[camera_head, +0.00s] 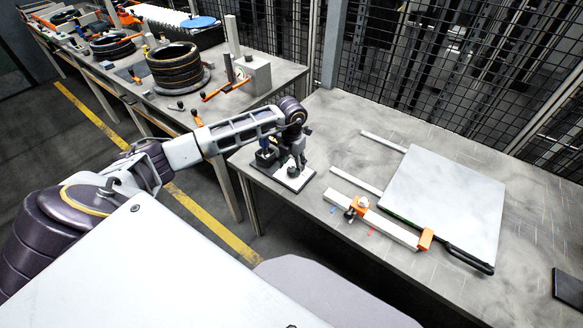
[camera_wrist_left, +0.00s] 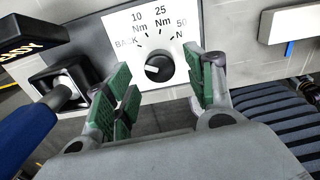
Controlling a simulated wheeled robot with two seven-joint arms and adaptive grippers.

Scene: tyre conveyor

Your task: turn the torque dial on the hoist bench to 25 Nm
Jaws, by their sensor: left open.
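The torque dial (camera_wrist_left: 159,68) is a round black knob with a white mark, on a white scale plate (camera_wrist_left: 112,24) in the left wrist view. The plate is marked BACK, 10 Nm, 25 Nm and 50 N. The white mark seems to point left, below BACK. My left gripper (camera_wrist_left: 160,88) is open, its green-padded fingers to the left and right of the dial and nearer the camera; contact cannot be told. In the head view my left gripper (camera_head: 294,158) is over the front left corner of the hoist bench (camera_head: 330,125). My right gripper is not in view.
A blue-handled tool (camera_wrist_left: 38,125) stands by a black holder (camera_wrist_left: 62,80) left of the dial. A black sign (camera_wrist_left: 30,35) is above it. On the bench, a white board (camera_head: 445,200) and an orange-fitted bar (camera_head: 385,225) lie to the right. Stacked tyres (camera_head: 175,68) stand on another table.

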